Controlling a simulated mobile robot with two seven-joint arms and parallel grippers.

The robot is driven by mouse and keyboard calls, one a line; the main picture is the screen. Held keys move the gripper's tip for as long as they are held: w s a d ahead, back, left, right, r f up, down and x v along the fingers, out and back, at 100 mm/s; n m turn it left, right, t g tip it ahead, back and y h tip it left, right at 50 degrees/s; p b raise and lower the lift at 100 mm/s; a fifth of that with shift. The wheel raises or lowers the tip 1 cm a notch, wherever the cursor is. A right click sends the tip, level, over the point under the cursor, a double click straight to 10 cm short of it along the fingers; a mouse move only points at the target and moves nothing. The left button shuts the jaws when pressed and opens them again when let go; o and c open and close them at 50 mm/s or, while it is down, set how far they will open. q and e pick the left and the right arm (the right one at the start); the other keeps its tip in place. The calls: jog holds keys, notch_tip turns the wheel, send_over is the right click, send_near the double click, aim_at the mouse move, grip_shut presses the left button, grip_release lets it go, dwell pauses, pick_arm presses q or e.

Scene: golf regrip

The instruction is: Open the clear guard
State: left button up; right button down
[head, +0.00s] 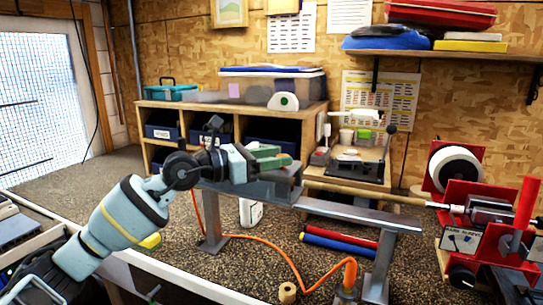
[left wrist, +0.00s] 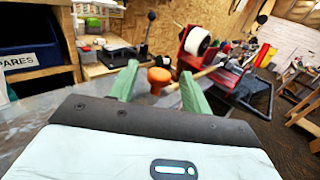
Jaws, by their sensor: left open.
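My left gripper (head: 280,157) is open, with green fingers, above the left end of a steel rail (head: 365,212) in the head view. In the left wrist view its two green fingers (left wrist: 160,72) stand apart. An orange knob (left wrist: 159,78) shows between their tips; I cannot tell whether either finger touches it. The knob cannot be made out in the head view, where the gripper is in the way. I cannot clearly make out the clear guard in either view, nor whether the knob belongs to it. My right gripper is not in view.
A red machine with a white wheel (head: 456,168) stands at the right. A pale shaft (head: 385,196) runs toward it. A shelf unit (head: 232,110) and a small bench with a black lever press (head: 362,168) stand behind. An orange hose (head: 268,245) lies below the rail.

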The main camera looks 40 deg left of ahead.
pick_arm(q)
grip_shut()
dwell(0.3)
jog(key=shift+r, duration=0.1)
